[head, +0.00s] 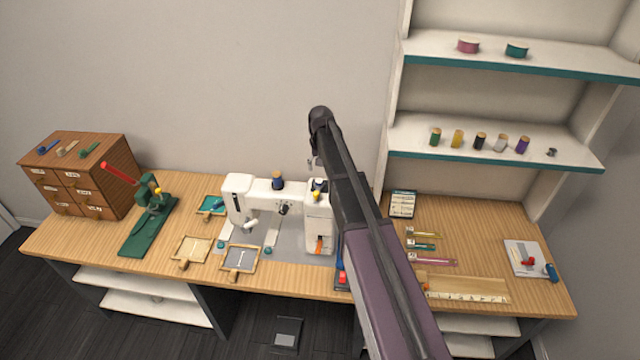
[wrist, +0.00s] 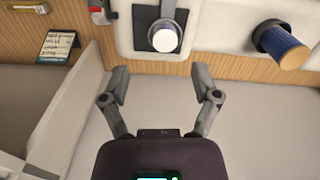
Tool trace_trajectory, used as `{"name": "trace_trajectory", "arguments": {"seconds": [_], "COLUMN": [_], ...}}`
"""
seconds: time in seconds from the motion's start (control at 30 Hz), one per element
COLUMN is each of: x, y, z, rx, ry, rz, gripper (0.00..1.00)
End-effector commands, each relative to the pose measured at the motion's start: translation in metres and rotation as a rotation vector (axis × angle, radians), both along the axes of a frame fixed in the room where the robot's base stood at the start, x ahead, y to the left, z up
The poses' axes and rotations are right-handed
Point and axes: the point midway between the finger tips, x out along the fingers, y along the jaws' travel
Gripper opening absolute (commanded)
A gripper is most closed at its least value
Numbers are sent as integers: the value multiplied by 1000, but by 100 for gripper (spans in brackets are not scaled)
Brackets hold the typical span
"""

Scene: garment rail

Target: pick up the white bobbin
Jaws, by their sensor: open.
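A white, round-topped bobbin (wrist: 165,38) stands on a dark holder on the sewing machine (head: 262,188), seen in the wrist view. In the head view its spot is small and close to my arm, so I cannot make it out clearly. My gripper (wrist: 161,84) is open and empty in the wrist view, with its fingers spread apart. The white bobbin shows beyond the gap between the fingertips, apart from them. In the head view my gripper (head: 313,163) is above and behind the right part of the machine, partly hidden by my arm.
A blue spool (head: 278,180) stands on the machine; it also shows in the wrist view (wrist: 284,46). Several spools (head: 480,141) stand on the lower shelf. A green press (head: 150,215) and wooden drawers (head: 80,175) are at left.

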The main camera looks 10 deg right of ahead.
Motion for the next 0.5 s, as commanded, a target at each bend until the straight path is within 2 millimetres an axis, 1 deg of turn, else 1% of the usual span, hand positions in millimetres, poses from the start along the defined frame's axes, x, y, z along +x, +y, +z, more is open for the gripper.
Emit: {"name": "trace_trajectory", "arguments": {"seconds": [0.17,0.5], "x": [-1,-2], "y": [1,7], "z": [-8,-34], "rx": [0,0], "ry": [0,0], "rz": [0,1], "gripper": [79,79]}}
